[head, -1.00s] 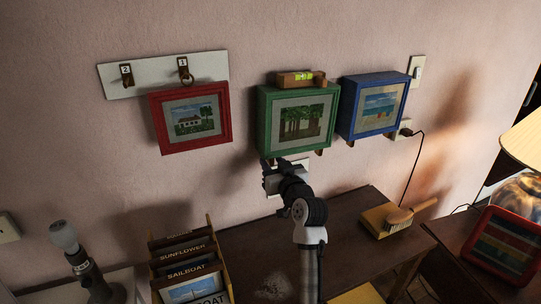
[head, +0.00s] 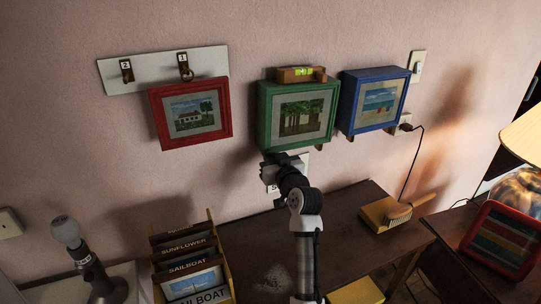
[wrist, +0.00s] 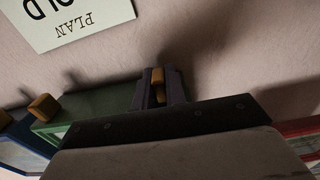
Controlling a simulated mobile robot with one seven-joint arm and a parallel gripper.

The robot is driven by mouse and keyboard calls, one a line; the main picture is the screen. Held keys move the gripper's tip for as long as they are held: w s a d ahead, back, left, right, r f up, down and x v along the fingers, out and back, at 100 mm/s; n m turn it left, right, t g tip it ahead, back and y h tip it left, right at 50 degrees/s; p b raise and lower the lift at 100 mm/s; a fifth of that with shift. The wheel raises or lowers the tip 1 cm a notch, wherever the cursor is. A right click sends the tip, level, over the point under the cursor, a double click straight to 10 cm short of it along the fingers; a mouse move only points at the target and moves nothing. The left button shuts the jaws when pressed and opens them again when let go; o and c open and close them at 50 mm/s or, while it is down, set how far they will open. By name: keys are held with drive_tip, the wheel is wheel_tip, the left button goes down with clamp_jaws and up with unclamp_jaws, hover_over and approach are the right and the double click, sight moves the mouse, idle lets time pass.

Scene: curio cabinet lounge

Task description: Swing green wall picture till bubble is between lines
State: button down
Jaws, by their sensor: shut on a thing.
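The green wall picture (head: 263,118) shows trees and hangs between the red and blue pictures. A wooden spirit level (head: 287,76) sits on its top edge, with a bright green vial (head: 303,72). The bubble is too small to place against the lines. My gripper (head: 268,163) is under the picture's lower left corner. In the wrist view my gripper (wrist: 159,92) is shut on a small wooden peg (wrist: 157,76) at the underside of the green frame (wrist: 90,104). A second wooden peg (wrist: 43,106) is free.
The red picture (head: 156,122) and the blue picture (head: 376,74) hang close on either side. A hook board (head: 208,68) is above the red one.

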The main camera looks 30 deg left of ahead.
drive_tip(key=shift+w+f+b, duration=0.1)
drive_tip(key=shift+f+b, duration=0.15)
drive_tip(key=shift+b, duration=0.5)
drive_tip(key=shift+d+r, duration=0.1)
drive_tip(key=shift+r, duration=0.05)
drive_tip(key=c, duration=1.4)
unclamp_jaws()
drive_tip(key=shift+c, duration=0.2)
drive_tip(key=shift+s+d, duration=0.3)
drive_tip(key=shift+d, duration=0.1)
drive_tip(key=b+v, duration=0.4)
drive_tip(key=v, duration=0.8)
drive_tip(key=shift+s+d, duration=0.3)
